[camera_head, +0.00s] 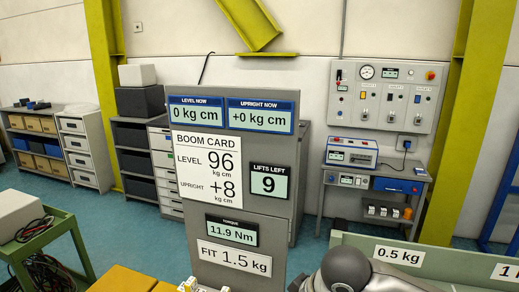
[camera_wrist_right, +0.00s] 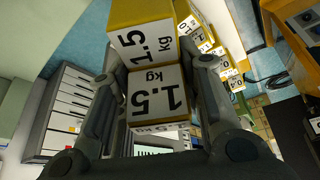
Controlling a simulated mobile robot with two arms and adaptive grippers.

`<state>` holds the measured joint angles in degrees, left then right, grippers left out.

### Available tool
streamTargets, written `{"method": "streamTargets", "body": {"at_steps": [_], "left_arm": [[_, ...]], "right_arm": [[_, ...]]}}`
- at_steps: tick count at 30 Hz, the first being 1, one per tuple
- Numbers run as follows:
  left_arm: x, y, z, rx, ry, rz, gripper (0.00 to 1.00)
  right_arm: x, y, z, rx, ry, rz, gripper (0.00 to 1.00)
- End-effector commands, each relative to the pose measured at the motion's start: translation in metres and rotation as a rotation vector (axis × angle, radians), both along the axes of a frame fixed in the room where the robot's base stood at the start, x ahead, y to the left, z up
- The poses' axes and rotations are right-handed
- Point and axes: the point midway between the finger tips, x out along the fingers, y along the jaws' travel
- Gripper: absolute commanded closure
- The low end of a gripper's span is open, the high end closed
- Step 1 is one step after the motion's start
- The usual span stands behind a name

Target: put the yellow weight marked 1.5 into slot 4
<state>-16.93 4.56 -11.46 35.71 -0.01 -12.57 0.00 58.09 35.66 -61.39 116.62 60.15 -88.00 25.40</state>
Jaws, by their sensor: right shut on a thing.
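In the right wrist view, my right gripper (camera_wrist_right: 156,72) is shut on a yellow weight (camera_wrist_right: 158,96) marked 1.5 kg, with a finger on either side. Another 1.5 kg label on yellow (camera_wrist_right: 142,38) shows just above it; I cannot tell whether it is another face or a second weight. In the head view, part of my right arm shows at the bottom right, and its fingers are hidden. Slot 4 cannot be made out in either view. My left gripper is not in view.
A grey panel (camera_head: 280,205) stands at the centre, reading level 0, upright +0, lifts left 9 and "FIT 1.5 kg". A green rack edge labelled 0.5 kg (camera_head: 440,262) is at the right. Yellow blocks (camera_head: 122,280) show at the bottom. More yellow weights (camera_wrist_right: 205,45) lie beyond the gripper.

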Motion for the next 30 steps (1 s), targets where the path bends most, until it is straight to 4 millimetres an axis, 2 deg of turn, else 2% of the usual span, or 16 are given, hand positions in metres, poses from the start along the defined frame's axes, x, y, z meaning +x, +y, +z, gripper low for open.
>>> {"method": "streamTargets", "body": {"at_steps": [1, 9, 15, 22, 30], "left_arm": [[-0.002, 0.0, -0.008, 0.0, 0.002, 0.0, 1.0], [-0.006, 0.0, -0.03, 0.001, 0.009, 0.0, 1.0], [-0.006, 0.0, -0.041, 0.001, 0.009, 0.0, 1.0], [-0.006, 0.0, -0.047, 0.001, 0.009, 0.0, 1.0], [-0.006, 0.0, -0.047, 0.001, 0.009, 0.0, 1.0]], "right_arm": [[0.001, -0.012, -0.002, 0.0, -0.011, -0.062, 1.0], [-0.008, -0.07, -0.009, 0.002, -0.012, -0.419, 1.0], [-0.016, -0.101, -0.011, 0.003, -0.011, -0.631, 1.0], [-0.023, -0.119, -0.011, 0.004, -0.008, -0.759, 1.0], [-0.023, -0.121, -0.011, 0.004, -0.006, -0.778, 1.0]]}}
